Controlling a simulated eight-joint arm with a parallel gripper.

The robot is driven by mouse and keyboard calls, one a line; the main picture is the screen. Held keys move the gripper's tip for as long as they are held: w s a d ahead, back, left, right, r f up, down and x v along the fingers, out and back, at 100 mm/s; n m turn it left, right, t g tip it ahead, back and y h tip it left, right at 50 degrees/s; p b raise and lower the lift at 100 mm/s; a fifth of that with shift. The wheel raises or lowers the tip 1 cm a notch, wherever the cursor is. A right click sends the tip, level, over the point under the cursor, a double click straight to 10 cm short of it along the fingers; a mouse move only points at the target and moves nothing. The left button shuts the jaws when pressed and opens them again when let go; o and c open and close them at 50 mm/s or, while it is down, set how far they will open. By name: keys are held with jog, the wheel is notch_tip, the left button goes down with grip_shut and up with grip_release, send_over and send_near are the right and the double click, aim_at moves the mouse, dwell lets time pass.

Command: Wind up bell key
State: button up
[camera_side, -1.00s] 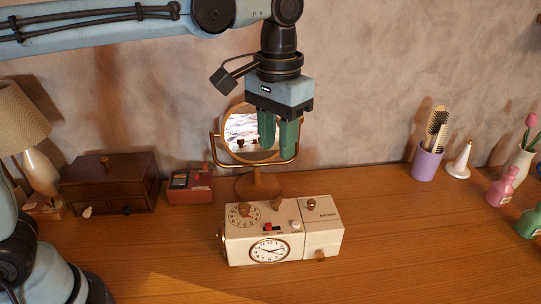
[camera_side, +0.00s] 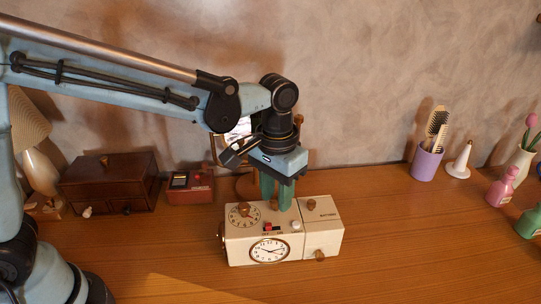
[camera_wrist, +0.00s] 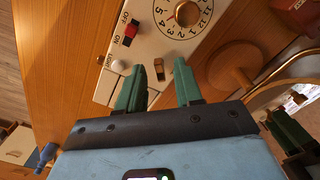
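The white clock box (camera_side: 310,238) stands on the wooden table, with a clock face on its front and a numbered dial (camera_side: 243,215) on top. In the wrist view, a small brown key (camera_wrist: 159,69) sticks up from the box top between my fingertips, with a gap on both sides. My gripper (camera_side: 276,203) points down just over the box top, and its green fingers are apart. In the side view the fingers hide that key. A red switch (camera_side: 268,227) and a white button (camera_side: 296,225) are close in front of the fingers.
A round mirror on a wooden stand (camera_side: 244,185) is close behind the box. A small red box (camera_side: 190,188) and dark drawer chest (camera_side: 108,184) stand left. A purple brush cup (camera_side: 426,165) and bottles stand far right. The table right of the clock box is clear.

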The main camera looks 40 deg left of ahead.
aim_at(276, 199)
jog(key=shift+f, duration=0.1)
grip_shut()
jog(key=m, duration=0.5)
dwell(0.4)
grip_release()
jog(key=shift+r, duration=0.2)
notch_tip(276, 199, up, 12)
dwell(0.7)
